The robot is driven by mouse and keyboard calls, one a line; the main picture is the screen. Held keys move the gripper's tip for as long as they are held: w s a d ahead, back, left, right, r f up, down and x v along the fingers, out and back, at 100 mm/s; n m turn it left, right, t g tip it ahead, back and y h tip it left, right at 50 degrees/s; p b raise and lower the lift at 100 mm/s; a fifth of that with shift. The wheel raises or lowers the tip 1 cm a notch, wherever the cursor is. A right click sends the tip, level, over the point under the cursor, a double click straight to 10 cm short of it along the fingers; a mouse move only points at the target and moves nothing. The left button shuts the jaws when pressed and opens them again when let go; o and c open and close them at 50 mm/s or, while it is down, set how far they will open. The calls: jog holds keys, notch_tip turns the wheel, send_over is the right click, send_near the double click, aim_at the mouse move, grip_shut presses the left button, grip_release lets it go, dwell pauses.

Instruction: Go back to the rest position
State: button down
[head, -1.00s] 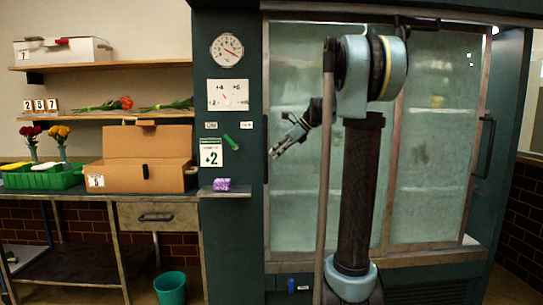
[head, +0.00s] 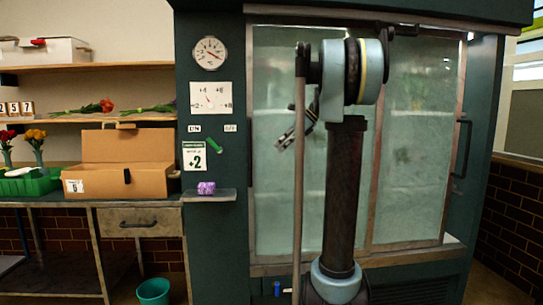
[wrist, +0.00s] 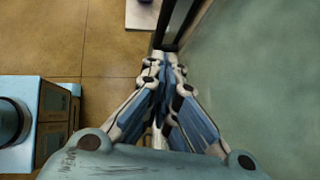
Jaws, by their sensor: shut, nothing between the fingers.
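My gripper (head: 288,140) hangs out to the left of my arm in the head view, in front of the glass doors of a dark green cooler (head: 277,190). In the wrist view my gripper (wrist: 163,62) has its fingers together with nothing between them. It is beside the cooler's glass, with the tiled floor below. My arm is folded in front of the cooler and hides part of the doors.
A counter (head: 70,200) at the left bears an open cardboard box (head: 125,180), a green tray (head: 28,184) and flowers. A small shelf (head: 210,196) on the cooler's side panel holds a purple item (head: 206,187). A teal bin (head: 153,291) stands on the floor.

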jog(key=s+f+n+h, duration=0.2)
jog(key=s+f+n, duration=0.4)
jog(key=s, duration=0.4)
jog(key=s+f+n+h, duration=0.2)
jog(key=s+f+n, duration=0.2)
jog(key=s+f, duration=0.45)
jog(key=s+d+f+n+h, duration=0.2)
jog(key=s+f+n, duration=0.3)
jog(key=s+f, duration=0.4)
jog(key=s+d+f+n+h, duration=0.2)
jog(key=s+f+n, duration=0.3)
jog(key=s+f, duration=0.4)
jog(key=shift+d+f+h, duration=0.4)
jog(key=shift+d+f, duration=0.2)
jog(key=shift+f, duration=0.15)
jog(key=shift+w+f, duration=0.2)
jog(key=shift+w, duration=0.2)
